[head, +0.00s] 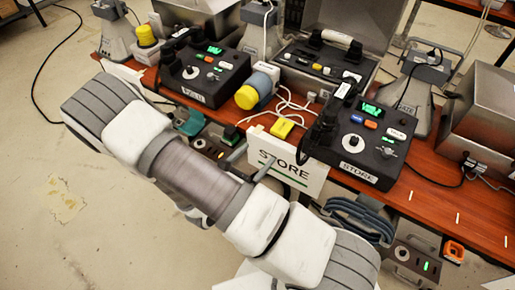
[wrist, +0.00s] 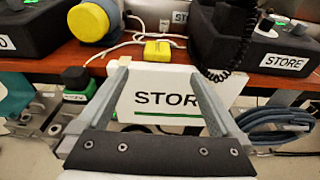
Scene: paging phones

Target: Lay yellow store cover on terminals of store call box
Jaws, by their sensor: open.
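A small yellow block, which looks like the yellow store cover (head: 282,128), lies on the red-brown bench near its front edge. It also shows in the wrist view (wrist: 157,50), beyond my fingertips. My gripper (wrist: 160,70) is open and empty, its fingers spread in front of the white STORE sign (wrist: 168,99). It is apart from the yellow block. The black box labelled STORE (head: 365,147) stands right of the block, with a green display and a handset on its left; it also shows in the wrist view (wrist: 262,40). I cannot make out its terminals.
Another black box (head: 200,72) is further left. An open metal case (head: 330,62) stands behind. The STORE sign hangs at the bench front. A coiled blue cable (head: 358,215) is below.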

